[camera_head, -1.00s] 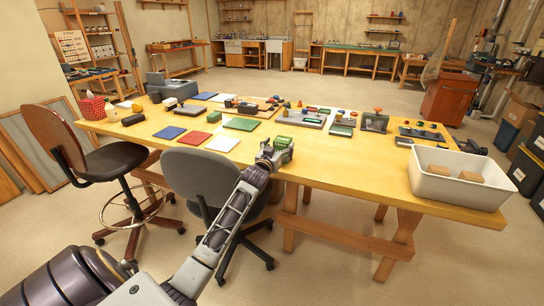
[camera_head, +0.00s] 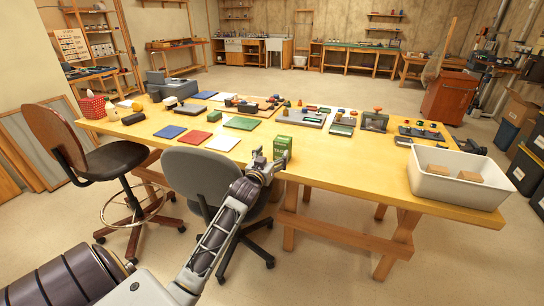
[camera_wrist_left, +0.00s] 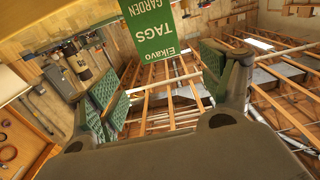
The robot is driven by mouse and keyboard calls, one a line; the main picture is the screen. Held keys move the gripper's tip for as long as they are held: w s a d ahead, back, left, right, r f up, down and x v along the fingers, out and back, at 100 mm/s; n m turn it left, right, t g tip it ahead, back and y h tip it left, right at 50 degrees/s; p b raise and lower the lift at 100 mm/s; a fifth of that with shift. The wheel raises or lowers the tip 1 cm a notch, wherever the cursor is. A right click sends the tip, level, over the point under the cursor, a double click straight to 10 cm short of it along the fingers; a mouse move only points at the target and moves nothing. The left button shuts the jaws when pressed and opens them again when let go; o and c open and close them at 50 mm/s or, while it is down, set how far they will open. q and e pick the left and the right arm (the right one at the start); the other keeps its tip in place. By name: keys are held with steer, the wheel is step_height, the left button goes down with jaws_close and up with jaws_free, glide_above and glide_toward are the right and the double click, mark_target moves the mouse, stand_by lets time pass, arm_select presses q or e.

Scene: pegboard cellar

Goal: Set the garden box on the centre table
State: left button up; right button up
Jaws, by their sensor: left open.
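The garden box (camera_head: 283,146) is a small green carton standing upright on the centre table (camera_head: 340,175), close to its front edge. My left gripper (camera_head: 268,158) is open and empty, just left of and in front of the box. In the left wrist view its two green-padded fingers (camera_wrist_left: 165,85) are spread wide with nothing between them. My right gripper is not in view.
A white bin (camera_head: 440,187) with brown blocks stands at the table's right end. Blue, red, white and green sheets (camera_head: 196,137) lie to the left. Several small items line the back. A grey chair (camera_head: 195,180) is tucked at the front. Bare tabletop lies right of the box.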

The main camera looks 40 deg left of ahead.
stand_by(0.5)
arm_select(q)
steer(key=s+d+f+m+g+h, duration=0.1)
steer(key=s+d+f+g, duration=0.15)
steer(key=f, duration=0.95)
steer(key=s+d+f+m+g+h, duration=0.1)
steer(key=s+d+f+g, duration=0.2)
steer(key=f, duration=0.8)
steer(key=s+d+f+g+h, duration=0.1)
steer(key=s+d+f+g, duration=0.2)
steer(key=f, duration=0.9)
steer(key=s+d+f+m+g, duration=0.1)
steer(key=s+d+f+g, duration=0.2)
steer(key=s+f, duration=0.9)
steer(key=s+d+f+m+g+h, duration=0.1)
steer(key=s+d+f+m+g, duration=0.1)
steer(key=s+d+f, duration=0.7)
steer(key=s+f+g, duration=0.1)
steer(key=s+f, duration=0.3)
steer(key=s, duration=0.3)
steer(key=shift+d+f+h, duration=0.15)
steer(key=shift+f+h, duration=0.05)
steer(key=shift+h, duration=0.1)
steer(key=shift+g, duration=0.25)
